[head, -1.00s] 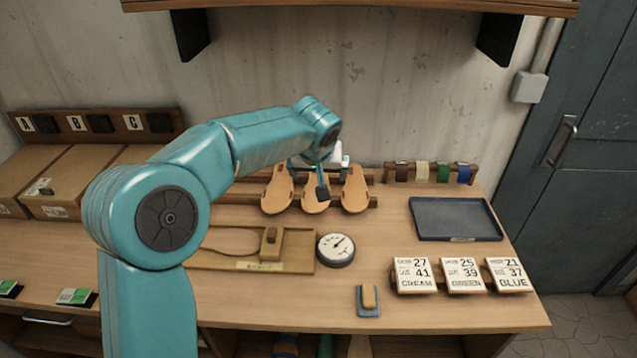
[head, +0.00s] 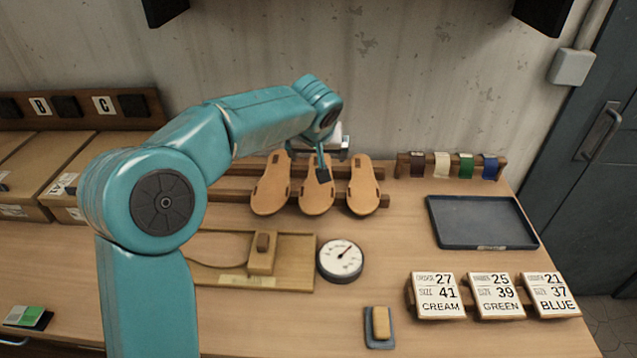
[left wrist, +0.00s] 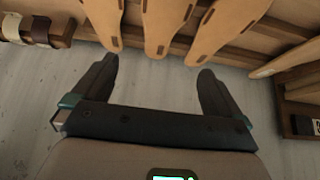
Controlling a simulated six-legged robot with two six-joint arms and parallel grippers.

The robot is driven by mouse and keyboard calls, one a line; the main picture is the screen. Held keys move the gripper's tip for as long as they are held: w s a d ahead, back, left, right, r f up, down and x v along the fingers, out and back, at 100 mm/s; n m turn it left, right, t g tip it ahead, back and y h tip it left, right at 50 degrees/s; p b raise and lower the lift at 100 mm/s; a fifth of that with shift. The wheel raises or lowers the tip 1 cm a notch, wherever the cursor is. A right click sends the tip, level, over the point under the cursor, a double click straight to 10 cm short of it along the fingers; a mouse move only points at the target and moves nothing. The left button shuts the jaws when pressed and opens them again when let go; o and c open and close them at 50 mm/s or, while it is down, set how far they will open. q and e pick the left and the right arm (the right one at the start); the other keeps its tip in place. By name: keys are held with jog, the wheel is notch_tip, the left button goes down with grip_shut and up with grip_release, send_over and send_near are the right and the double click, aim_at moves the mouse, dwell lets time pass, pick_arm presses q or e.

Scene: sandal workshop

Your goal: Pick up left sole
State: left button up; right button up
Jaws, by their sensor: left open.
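Three tan soles lean side by side on a wooden rack at the back of the bench. The left sole (head: 270,190) is the leftmost in the head view. The middle sole (head: 316,200) and the right sole (head: 362,188) stand beside it. My left gripper (head: 318,165) is at the upper part of the soles, with one dark finger in front of the middle sole. In the left wrist view my left gripper (left wrist: 157,68) is open and empty, its fingertips close to the sole ends. The left sole (left wrist: 225,25) appears at the right there. My right gripper is not in view.
A dial gauge (head: 340,260) and a wooden jig (head: 290,275) lie in front of the rack. A dark tray (head: 480,222), strap rolls (head: 465,165) and order cards (head: 497,297) are to the right. Cardboard boxes (head: 75,165) stand left. My arm hides part of the bench.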

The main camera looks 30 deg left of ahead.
pick_arm(q)
jog(key=p, duration=0.2)
send_over(317, 189)
jog(key=d, duration=0.1)
notch_tip(317, 189, down, 8)
jog(key=shift+d+f, duration=0.1)
jog(key=shift+f, duration=0.1)
jog(key=shift+s+a+f, duration=0.1)
jog(key=shift+a+f, duration=0.3)
jog(key=shift+a+f+p, duration=0.15)
jog(key=shift+f+p, duration=0.15)
jog(key=shift+p, duration=0.25)
jog(key=p+x, duration=0.1)
jog(key=x, duration=0.3)
jog(key=shift+w+f+p, duration=0.1)
jog(key=shift+w+p, duration=0.25)
jog(key=shift+s+f, duration=0.1)
jog(key=shift+f, duration=0.05)
jog(key=shift+c, duration=1.2)
jog(key=c, duration=0.5)
jog(key=shift+c, duration=0.8)
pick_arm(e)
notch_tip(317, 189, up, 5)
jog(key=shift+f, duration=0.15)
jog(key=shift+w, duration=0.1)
